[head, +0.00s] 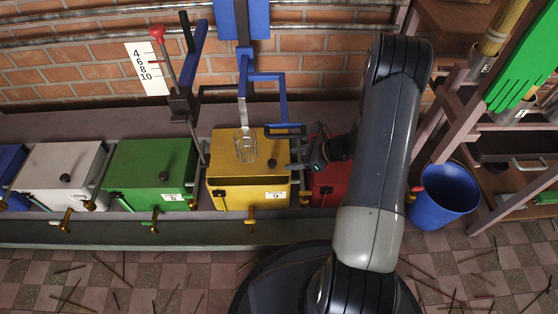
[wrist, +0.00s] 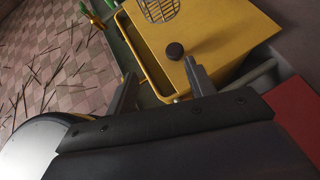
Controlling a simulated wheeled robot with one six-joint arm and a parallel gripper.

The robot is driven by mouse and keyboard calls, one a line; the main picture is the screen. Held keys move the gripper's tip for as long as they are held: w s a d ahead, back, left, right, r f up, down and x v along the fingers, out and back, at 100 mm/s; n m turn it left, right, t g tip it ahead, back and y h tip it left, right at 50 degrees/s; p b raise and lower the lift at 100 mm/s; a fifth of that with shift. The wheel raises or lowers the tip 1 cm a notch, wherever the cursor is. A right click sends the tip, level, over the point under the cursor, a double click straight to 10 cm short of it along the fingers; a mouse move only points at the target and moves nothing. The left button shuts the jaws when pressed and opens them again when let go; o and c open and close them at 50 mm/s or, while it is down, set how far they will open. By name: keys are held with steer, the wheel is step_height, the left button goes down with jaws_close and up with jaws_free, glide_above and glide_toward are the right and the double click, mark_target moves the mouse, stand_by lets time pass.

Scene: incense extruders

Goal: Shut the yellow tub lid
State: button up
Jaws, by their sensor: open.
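The yellow tub (head: 248,196) stands in the row on the bench. Its yellow lid (head: 224,160) has a dark round knob. In the wrist view the lid (wrist: 215,25) and the knob (wrist: 175,50) show up close. A long narrow gap runs beside the lid along the tub's front edge, so the lid does not cover the whole top. My gripper (head: 297,160) is at the tub's right side. In the wrist view my gripper (wrist: 160,70) has its fingers apart and empty, with the knob just beyond them.
A wire whisk (head: 246,148) hangs from a blue frame (head: 275,78) over the lid. A green tub (head: 145,183) and white tub (head: 60,172) stand left; a red tub (head: 330,185) is partly behind my arm. A blue bucket (head: 443,192) stands right. Sticks litter the floor.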

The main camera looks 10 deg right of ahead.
mark_target(273, 162)
steer(key=shift+n+g+h, duration=0.5)
steer(key=shift+g+h, duration=0.1)
steer(key=shift+h, duration=0.1)
steer(key=w+a+f+b, duration=0.1)
steer(key=f, duration=0.1)
steer(key=w+a+f+b, duration=0.1)
steer(key=w+a+f, duration=0.1)
steer(key=w+a+f+b, duration=0.1)
steer(key=w+f+b, duration=0.1)
steer(key=shift+w+a+f, duration=0.1)
steer(key=shift+a+f, duration=0.2)
steer(key=shift+a, duration=0.1)
jaws_close()
